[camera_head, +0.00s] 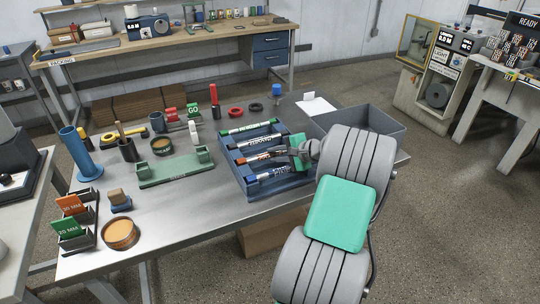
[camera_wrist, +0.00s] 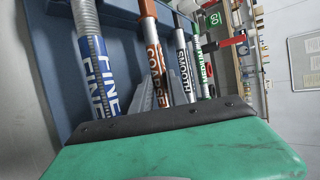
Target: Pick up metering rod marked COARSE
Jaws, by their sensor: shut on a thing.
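The metering rod marked COARSE (camera_head: 256,158) has an orange label and lies in the blue rack (camera_head: 238,184). It also shows in the wrist view (camera_wrist: 157,72), running down behind the dark edge of my gripper. The blue FINE rod (camera_head: 268,175) lies nearer the front. The black SMOOTH rod (camera_head: 255,143) and a green-marked rod (camera_head: 246,128) lie farther back. I cannot tell whether the COARSE rod is lifted from its slot.
A green holder (camera_head: 176,168) stands left of the rack on the metal table (camera_head: 190,207). A grey tray (camera_head: 362,122) is at the right behind my arm.

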